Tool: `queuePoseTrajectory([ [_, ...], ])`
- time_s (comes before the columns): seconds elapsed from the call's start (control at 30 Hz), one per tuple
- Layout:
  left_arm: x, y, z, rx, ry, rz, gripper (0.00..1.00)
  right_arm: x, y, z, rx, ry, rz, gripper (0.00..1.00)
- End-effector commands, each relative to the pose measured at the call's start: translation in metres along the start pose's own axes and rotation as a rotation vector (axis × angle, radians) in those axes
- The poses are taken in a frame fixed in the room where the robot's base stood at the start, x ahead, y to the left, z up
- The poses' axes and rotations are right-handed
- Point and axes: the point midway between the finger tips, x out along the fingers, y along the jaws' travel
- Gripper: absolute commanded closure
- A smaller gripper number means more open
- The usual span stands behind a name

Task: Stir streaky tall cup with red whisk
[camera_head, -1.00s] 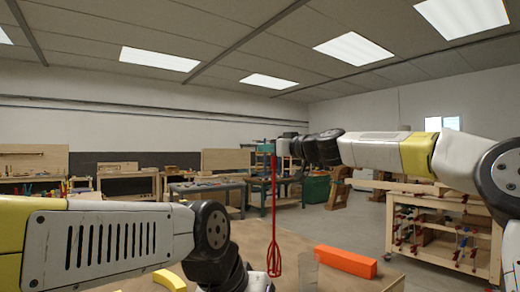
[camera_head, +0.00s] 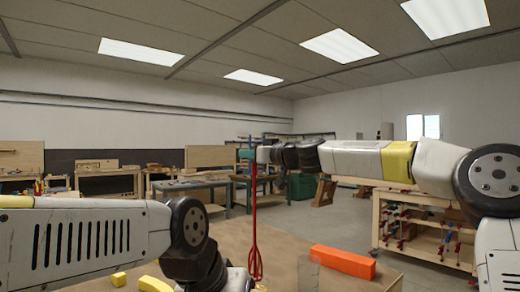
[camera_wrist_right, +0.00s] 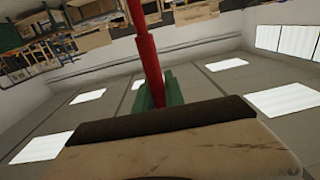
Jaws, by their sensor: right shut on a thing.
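The red whisk (camera_head: 254,225) hangs upright, wire end down, in the head view. My right gripper (camera_head: 249,156), with teal fingers, is shut on its upper handle; the handle and a green finger (camera_wrist_right: 172,90) also show in the right wrist view. A brownish, tall cup-like thing (camera_head: 308,273), likely the streaky tall cup, stands at the bottom edge, its lower part cut off. The whisk is left of it in the picture and apart from it. My left arm reaches down at the lower left; its gripper is not clearly visible.
A long orange block (camera_head: 343,261) lies just right of the cup on the brown table (camera_head: 290,240). Yellow pieces (camera_head: 153,284) lie near the left arm. Workbenches (camera_head: 190,186) and a wooden cart (camera_head: 425,225) stand farther back.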

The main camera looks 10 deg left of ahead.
Motion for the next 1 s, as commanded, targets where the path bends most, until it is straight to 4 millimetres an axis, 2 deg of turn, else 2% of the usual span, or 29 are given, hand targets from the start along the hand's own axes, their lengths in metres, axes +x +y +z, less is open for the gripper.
queuePoseTrajectory([
  [1.0, 0.0, 0.0, 0.0, 0.0, 0.0, 0.0, 0.64, 0.0, 0.0, 0.082, 0.002, -0.001, -0.001, 1.0],
])
